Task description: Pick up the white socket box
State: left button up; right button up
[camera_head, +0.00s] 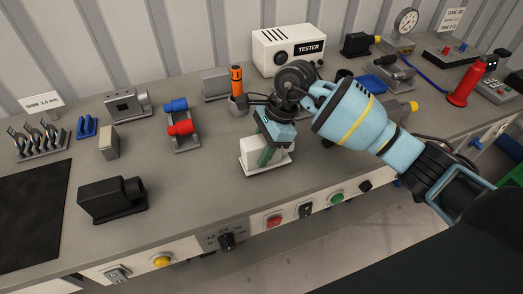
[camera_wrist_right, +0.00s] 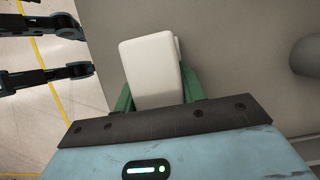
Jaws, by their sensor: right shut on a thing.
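The white socket box (camera_head: 249,151) is on or just above the grey workbench near its front middle; I cannot tell whether it touches the bench. My right gripper (camera_head: 268,148) reaches down over it from above and is shut on it, with green fingers on its sides. In the right wrist view the white box (camera_wrist_right: 152,70) sits between the green fingers (camera_wrist_right: 158,98), its pale top face showing. The fingers hide part of the box in the head view. My left gripper does not show in the head view.
Behind the box stand a white tester (camera_head: 286,48) and an orange-handled tool (camera_head: 237,80) in a holder. Red and blue cylinders (camera_head: 180,128) and a black block (camera_head: 112,198) lie to the left. A red cone-shaped part (camera_head: 467,84) stands right. Bench between box and black block is clear.

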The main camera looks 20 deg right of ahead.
notch_tip(320, 180, up, 3)
jog(key=shift+f, duration=0.15)
jog(key=s+d+r+b, duration=0.1)
jog(key=s+d, duration=0.1)
jog(key=s, duration=1.4)
jog(key=shift+r, duration=0.35)
jog(key=shift+w+d, duration=0.1)
jog(key=shift+d, duration=0.05)
